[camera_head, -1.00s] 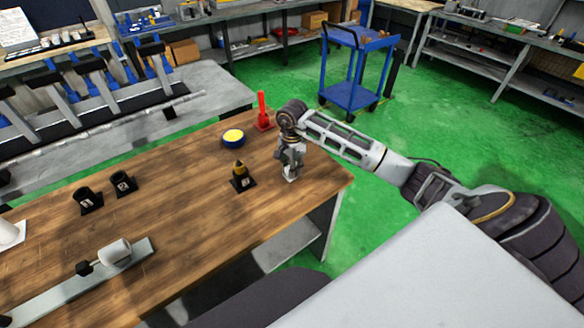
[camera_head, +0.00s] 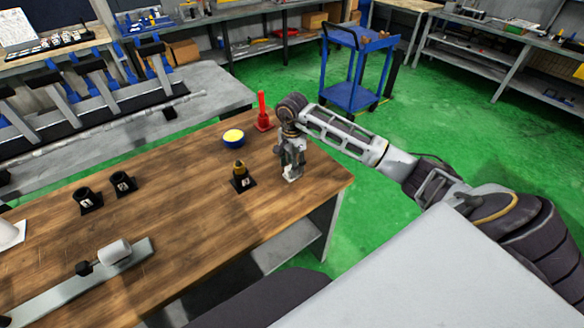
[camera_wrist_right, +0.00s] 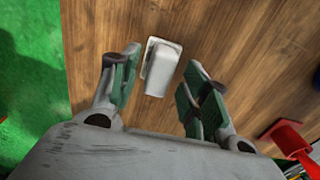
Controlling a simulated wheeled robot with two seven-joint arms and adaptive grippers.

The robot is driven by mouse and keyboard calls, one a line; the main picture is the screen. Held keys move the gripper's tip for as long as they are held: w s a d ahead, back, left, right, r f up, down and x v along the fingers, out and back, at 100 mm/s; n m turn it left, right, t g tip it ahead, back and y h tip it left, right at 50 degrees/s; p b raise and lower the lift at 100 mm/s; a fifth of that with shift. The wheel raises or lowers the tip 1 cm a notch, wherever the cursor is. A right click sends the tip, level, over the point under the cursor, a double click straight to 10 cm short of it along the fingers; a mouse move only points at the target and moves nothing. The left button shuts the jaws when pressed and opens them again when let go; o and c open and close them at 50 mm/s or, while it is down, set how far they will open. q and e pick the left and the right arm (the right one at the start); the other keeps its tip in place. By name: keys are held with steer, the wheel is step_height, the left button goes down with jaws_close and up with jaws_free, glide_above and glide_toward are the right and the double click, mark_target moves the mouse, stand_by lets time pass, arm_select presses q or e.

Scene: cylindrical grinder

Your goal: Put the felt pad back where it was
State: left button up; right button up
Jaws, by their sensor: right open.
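My right gripper (camera_head: 291,170) is low over the near right part of the wooden table, pointing down. In the right wrist view its jaws (camera_wrist_right: 161,72) are apart and empty. A small white block on a pale flat base (camera_wrist_right: 162,66) lies on the wood ahead of and between the fingers, seemingly untouched. I cannot tell whether this is the felt pad. In the head view the gripper largely hides that spot. No other thing is clearly a felt pad. My left gripper is not in view.
A black holder with a brass-coloured cone (camera_head: 240,176) stands left of the gripper. A blue tin with yellow top (camera_head: 233,138) and a red stand (camera_head: 263,112) are behind. Two black holders (camera_head: 106,191) and a grey plate with a white cylinder (camera_head: 112,252) are farther left. Mid-table is clear.

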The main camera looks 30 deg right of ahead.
step_height(320, 180, up, 3)
steer(key=shift+r, duration=0.2)
step_height(320, 180, up, 5)
steer(key=shift+f+b, duration=0.2)
steer(key=shift+b, duration=0.3)
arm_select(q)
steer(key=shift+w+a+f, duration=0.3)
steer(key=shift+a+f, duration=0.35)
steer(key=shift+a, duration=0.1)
arm_select(e)
step_height(320, 180, up, 2)
